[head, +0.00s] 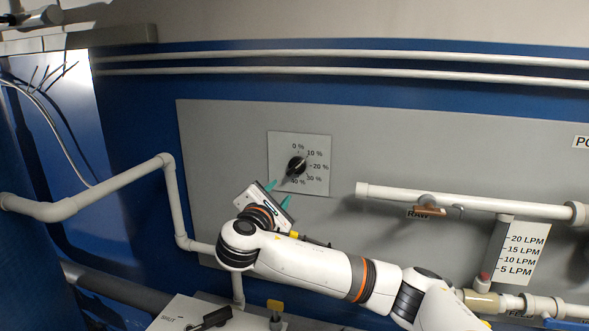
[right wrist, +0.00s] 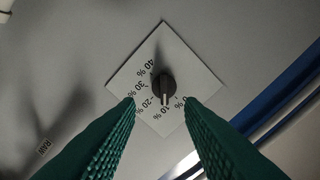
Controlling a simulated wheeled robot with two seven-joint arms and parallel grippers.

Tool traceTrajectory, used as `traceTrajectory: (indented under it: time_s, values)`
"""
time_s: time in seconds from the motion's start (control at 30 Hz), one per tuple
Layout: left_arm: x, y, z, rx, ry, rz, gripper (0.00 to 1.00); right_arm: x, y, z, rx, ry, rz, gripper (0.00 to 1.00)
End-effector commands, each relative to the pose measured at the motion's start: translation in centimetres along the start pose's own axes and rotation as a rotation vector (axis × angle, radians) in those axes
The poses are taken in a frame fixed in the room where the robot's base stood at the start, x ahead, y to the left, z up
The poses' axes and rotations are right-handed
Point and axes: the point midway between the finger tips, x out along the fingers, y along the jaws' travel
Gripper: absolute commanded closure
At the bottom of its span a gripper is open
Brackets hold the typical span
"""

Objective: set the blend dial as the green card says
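The blend dial is a black knob (head: 297,165) on a white square plate (head: 279,148) marked 0 % to 40 %, fixed to the grey wall panel. My right gripper (head: 279,194) is open, just below and left of the knob in the head view. In the right wrist view its green fingers (right wrist: 160,108) are spread, with the knob seen beyond the gap, not gripped. The green card and my left gripper are not in view.
White pipes (head: 110,187) run at the left. Another pipe (head: 460,202), a flow scale card (head: 522,253) and valves (head: 540,306) are at the right. A box with a black lever (head: 212,318) is below. The panel around the dial is clear.

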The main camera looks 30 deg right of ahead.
Motion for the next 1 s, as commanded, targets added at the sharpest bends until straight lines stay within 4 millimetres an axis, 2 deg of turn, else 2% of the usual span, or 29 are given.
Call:
traceTrajectory:
  time_s: [0.1,0.23,0.5,0.7,0.83,1.0]
  values:
    - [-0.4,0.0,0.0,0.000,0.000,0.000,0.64,0.8,-0.8,-1.3,-0.017,0.035,-0.006,0.65]
    - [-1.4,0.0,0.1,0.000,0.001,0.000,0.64,2.3,-0.9,-1.6,-0.022,0.037,-0.003,0.65]
    - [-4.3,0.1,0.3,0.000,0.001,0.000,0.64,7.7,-1.0,-1.8,-0.019,0.035,-0.002,0.65]
    - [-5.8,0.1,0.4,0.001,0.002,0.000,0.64,10.8,-1.0,-1.7,-0.018,0.033,-0.004,0.65]
    - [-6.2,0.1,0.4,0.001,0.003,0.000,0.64,11.9,-0.9,-1.6,-0.016,0.031,-0.005,0.65]
    - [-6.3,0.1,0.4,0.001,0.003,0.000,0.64,12.3,-0.7,-1.5,-0.015,0.031,-0.006,0.65]
